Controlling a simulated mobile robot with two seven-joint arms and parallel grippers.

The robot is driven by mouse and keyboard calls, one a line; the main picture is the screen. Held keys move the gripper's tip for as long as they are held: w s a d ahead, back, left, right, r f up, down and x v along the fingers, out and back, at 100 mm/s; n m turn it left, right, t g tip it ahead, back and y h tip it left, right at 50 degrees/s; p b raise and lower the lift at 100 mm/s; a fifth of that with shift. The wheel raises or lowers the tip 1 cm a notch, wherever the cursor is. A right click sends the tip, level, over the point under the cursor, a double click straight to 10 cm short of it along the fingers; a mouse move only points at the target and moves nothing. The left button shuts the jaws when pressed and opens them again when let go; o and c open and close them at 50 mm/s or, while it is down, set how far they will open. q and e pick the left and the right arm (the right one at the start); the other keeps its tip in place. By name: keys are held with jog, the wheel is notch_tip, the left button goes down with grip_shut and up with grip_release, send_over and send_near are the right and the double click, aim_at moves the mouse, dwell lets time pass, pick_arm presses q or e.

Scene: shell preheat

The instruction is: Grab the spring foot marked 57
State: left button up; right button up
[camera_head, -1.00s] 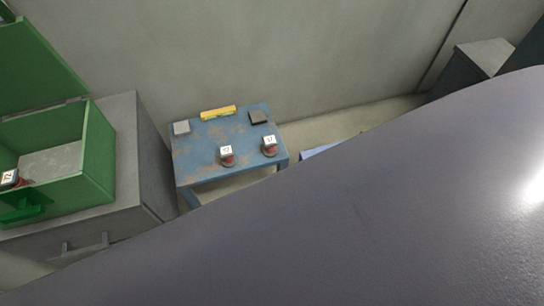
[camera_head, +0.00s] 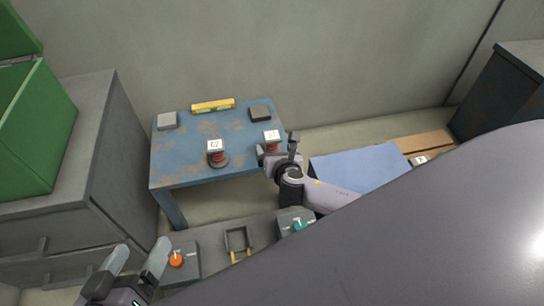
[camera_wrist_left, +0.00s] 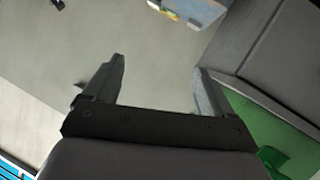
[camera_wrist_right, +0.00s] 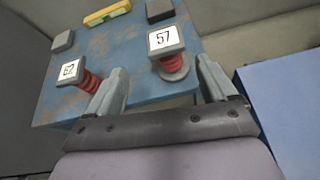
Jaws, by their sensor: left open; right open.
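The spring foot marked 57 (camera_wrist_right: 165,42) has a red spring, a dark base and a white label; it stands on the worn blue table (camera_wrist_right: 115,50). In the head view this foot (camera_head: 271,138) is at the table's right front, partly hidden by my right gripper (camera_head: 277,152). In the right wrist view my right gripper (camera_wrist_right: 162,82) is open and empty, its fingers pointing toward the foot, which is ahead between the fingertips. A second spring foot (camera_head: 216,153) stands to its left; its label seems to read 62 or 67. My left gripper (camera_head: 138,258) is open and empty at the lower left.
A yellow level (camera_head: 213,105), a light grey block (camera_head: 167,120) and a dark block (camera_head: 260,113) lie on the table. A control panel with an orange knob (camera_head: 176,259) is in front. A blue surface (camera_head: 355,168) stands right; a green box (camera_head: 40,130) left.

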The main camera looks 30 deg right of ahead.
aim_at(272, 136)
jog(key=shift+w+d+f+n+b, duration=0.3)
jog(key=shift+w+d+n+b, duration=0.15)
jog(key=shift+w, duration=0.25)
jog(key=shift+w+d+f, duration=0.1)
jog(key=shift+w+d, duration=0.05)
jog(key=shift+w, duration=0.2)
jog(key=b+x, duration=0.4)
jog(key=x, duration=0.1)
jog(key=shift+w+d, duration=0.35)
jog(key=shift+w, duration=0.25)
jog(key=c, duration=1.3)
pick_arm(q)
jog(key=shift+s+a+f+m+t+y, duration=0.2)
jog(key=shift+a+m+t, duration=0.2)
jog(key=shift+a+t, duration=0.2)
jog(key=shift+s+a+f+m+t+y, duration=0.1)
jog(key=shift+s+a+m+t+y, duration=0.1)
jog(key=shift+a+m+t, duration=0.35)
jog(key=shift+a, duration=0.1)
pick_arm(e)
jog(key=shift+r, duration=0.3)
